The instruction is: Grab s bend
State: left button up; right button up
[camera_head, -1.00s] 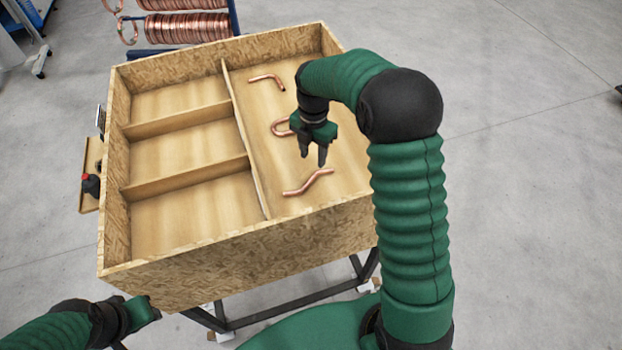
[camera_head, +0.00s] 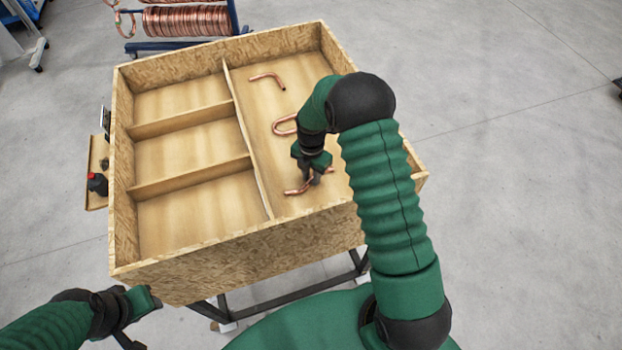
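The s bend (camera_head: 293,191) is a thin copper tube with offset ends. It lies on the floor of the large right compartment, near the front wall. My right gripper (camera_head: 311,181) points down at the middle of the s bend, with its dark fingertips at the tube. The gripper hides the tube's middle part, and I cannot tell whether the fingers are closed on it. My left gripper (camera_head: 142,318) is at the lower left, outside the box and away from the tubes. Its finger opening does not show clearly.
A U-shaped copper tube (camera_head: 284,126) and an L-shaped one (camera_head: 268,79) lie farther back in the same compartment. The wooden box (camera_head: 240,262) has a long divider (camera_head: 247,140) left of the tubes. Three compartments on the left are empty.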

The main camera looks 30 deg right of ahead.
jog(key=shift+s+a, duration=0.15)
grip_shut()
jog(key=shift+w+a+r, duration=0.15)
jog(key=shift+w+a, duration=0.05)
jog(key=shift+a, duration=0.15)
